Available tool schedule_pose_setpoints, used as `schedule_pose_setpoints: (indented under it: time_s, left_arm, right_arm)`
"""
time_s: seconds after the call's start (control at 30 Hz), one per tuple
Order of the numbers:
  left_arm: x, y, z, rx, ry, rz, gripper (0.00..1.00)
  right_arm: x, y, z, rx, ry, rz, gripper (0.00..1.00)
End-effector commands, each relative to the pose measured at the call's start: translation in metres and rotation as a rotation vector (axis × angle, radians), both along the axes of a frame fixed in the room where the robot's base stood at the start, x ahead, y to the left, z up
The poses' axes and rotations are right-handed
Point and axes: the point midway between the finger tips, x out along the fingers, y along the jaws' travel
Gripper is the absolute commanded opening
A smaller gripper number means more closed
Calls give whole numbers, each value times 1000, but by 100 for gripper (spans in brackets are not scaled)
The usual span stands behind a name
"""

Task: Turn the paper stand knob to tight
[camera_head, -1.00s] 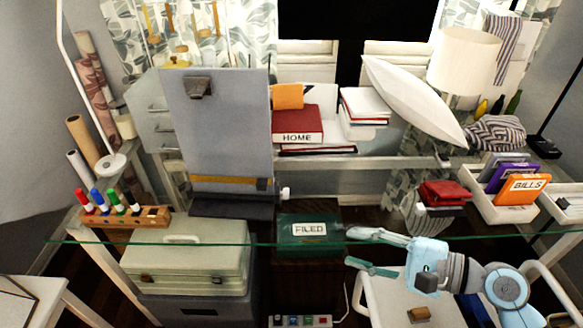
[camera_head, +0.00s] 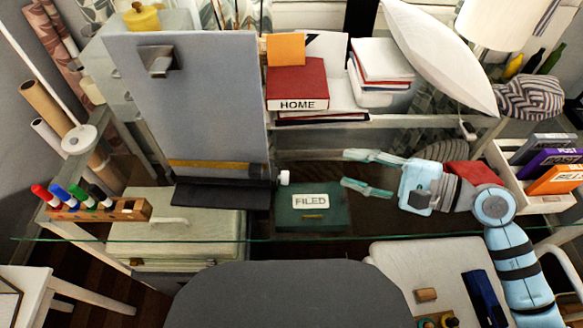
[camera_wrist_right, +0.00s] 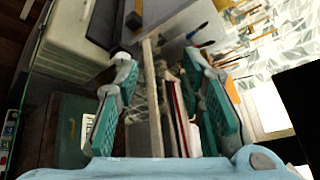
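The paper stand (camera_head: 190,105) is a tall grey board with a clip at its top and a dark base, on the glass desk left of centre. Its small white knob (camera_head: 284,177) sticks out at the right end of the base. Whether it is tight or loose cannot be told. My right gripper (camera_head: 348,170) is open and empty, to the right of the knob, its fingers pointing left at it with a gap between. In the right wrist view the teal-padded fingers (camera_wrist_right: 158,60) stand apart, and part of the grey stand (camera_wrist_right: 180,14) shows beyond. My left gripper is out of view.
A marker holder (camera_head: 110,209) stands left of the stand. Behind are a red HOME box (camera_head: 297,84) and a white pillow (camera_head: 440,60). A green FILED box (camera_head: 335,218) shows through the glass. Trays with labelled folders (camera_head: 553,180) stand at the right.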

Motion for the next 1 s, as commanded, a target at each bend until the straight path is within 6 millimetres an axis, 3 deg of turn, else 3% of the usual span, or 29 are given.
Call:
schedule_pose_setpoints:
  time_s: [0.43,0.77,1.0]
  left_arm:
    - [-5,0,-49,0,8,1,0]
    - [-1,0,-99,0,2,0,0]
    - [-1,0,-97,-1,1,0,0]
  right_arm:
    - [-1,-3,-49,-1,0,-8,36]
    - [-1,-2,-99,0,1,-5,36]
    - [8,14,-101,7,-3,-5,36]
